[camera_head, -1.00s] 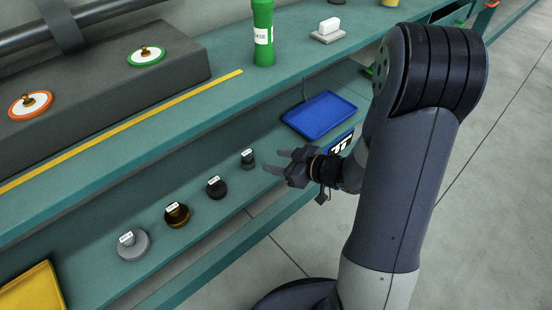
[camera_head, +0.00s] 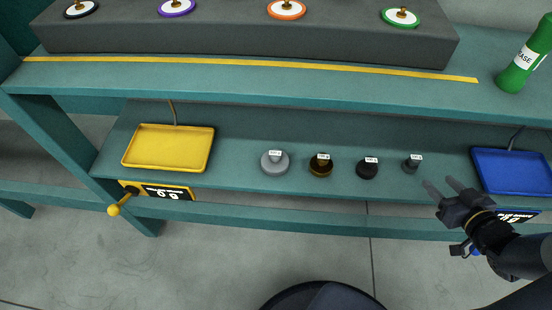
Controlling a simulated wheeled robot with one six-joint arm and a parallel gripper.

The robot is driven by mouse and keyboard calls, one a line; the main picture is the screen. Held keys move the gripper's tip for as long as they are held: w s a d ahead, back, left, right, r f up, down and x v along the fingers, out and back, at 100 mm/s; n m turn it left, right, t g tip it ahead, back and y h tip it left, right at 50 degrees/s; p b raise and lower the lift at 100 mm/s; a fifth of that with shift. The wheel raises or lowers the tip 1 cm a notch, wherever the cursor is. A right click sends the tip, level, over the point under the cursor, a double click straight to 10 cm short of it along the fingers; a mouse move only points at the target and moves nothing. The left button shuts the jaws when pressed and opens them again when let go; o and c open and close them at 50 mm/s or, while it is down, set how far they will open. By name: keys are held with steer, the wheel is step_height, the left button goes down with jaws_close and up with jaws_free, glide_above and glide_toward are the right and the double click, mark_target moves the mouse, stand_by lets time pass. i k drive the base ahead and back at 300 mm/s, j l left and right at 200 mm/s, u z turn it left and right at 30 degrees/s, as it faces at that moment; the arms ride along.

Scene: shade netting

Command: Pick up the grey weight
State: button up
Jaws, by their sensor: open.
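The grey weight (camera_head: 275,164) is a light grey disc with a knob and a white label. It stands upright on the lower shelf, right of the yellow tray. My gripper (camera_head: 442,186) is at the right, in front of the lower shelf's edge. Its two fingers are spread, empty, and point up and left. It is well to the right of the grey weight, with other weights between them along the row. Nothing hides the grey weight.
A brass-and-dark weight (camera_head: 320,168), a black weight (camera_head: 367,170) and a small dark grey weight (camera_head: 411,165) share the row. A yellow tray (camera_head: 168,148) and a blue tray (camera_head: 513,171) flank it.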

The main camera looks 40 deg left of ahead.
mark_target(275, 163)
steer(key=k+j+u, duration=0.15)
steer(key=j, duration=0.25)
steer(key=k+j+u, duration=0.1)
steer(key=j, duration=0.3)
steer(key=k+j+u, duration=0.15)
steer(key=j, duration=0.3)
steer(key=k+j+u, duration=0.15)
steer(key=j, duration=0.3)
